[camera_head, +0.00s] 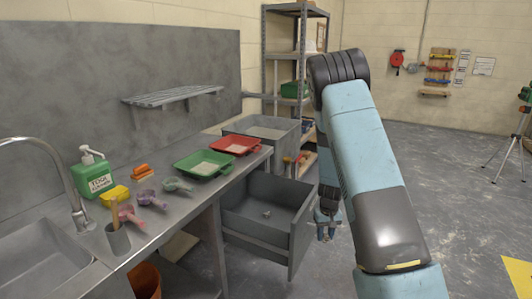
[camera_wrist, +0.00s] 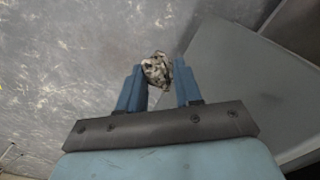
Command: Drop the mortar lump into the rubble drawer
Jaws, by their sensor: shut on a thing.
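The grey rubble drawer (camera_head: 250,232) is pulled open below the steel counter in the head view. A small grey piece (camera_head: 266,213) lies on its floor. My gripper (camera_head: 328,230) hangs just right of the drawer's front panel, apart from its interior in the picture. In the wrist view, the mortar lump (camera_wrist: 157,69), rough and mottled grey-white, is pinched between the blue fingertips. Scuffed grey floor shows behind it, and a flat grey panel (camera_wrist: 240,75), perhaps part of the drawer, is at the right. The lump is not distinguishable in the head view.
The counter holds a green tray (camera_head: 203,164), a red tray (camera_head: 236,145), several scoops, a green bottle (camera_head: 92,174) and a sink. A grey tub (camera_head: 265,128) stands behind the drawer, near metal shelving (camera_head: 270,55). An orange bucket (camera_head: 146,282) is under the counter.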

